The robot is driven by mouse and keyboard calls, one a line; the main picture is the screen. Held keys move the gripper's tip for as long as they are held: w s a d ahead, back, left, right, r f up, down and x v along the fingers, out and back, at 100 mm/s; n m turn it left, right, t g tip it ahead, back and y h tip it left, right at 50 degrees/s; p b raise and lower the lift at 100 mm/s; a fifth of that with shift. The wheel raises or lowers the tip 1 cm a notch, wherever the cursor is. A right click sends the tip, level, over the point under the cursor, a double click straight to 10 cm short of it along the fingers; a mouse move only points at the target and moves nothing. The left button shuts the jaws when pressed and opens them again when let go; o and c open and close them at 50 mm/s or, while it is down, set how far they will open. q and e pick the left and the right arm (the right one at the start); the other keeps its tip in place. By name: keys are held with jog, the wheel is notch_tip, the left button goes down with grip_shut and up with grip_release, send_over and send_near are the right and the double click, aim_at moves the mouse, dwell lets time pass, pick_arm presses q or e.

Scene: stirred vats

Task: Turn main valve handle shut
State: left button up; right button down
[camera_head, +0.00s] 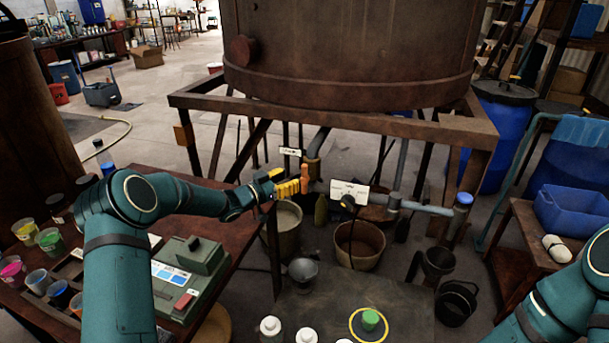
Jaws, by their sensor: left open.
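An orange valve handle (305,178) stands upright on the pipework under the big rusty vat, just below a small white label (290,152). I take it as the main valve handle; the label is too small to read. My left gripper (292,187), with yellow fingers, reaches in from the left and is open, its tips right beside the handle. I cannot tell whether they touch it or are around it. My right arm shows at the lower right edge; its gripper is out of the frame.
The vat (350,45) rests on a rusty frame (330,115). A second white label (349,191) and a grey pipe (425,208) are right of the handle. Buckets (360,244) stand below. A table with a green control box (188,275) and paint cups is under my left arm.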

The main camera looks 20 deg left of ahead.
aim_at(304, 178)
pick_arm(q)
jog(key=x, duration=0.6)
jog(key=shift+w+d+b, duration=0.1)
jog(key=shift+b, duration=0.2)
grip_shut()
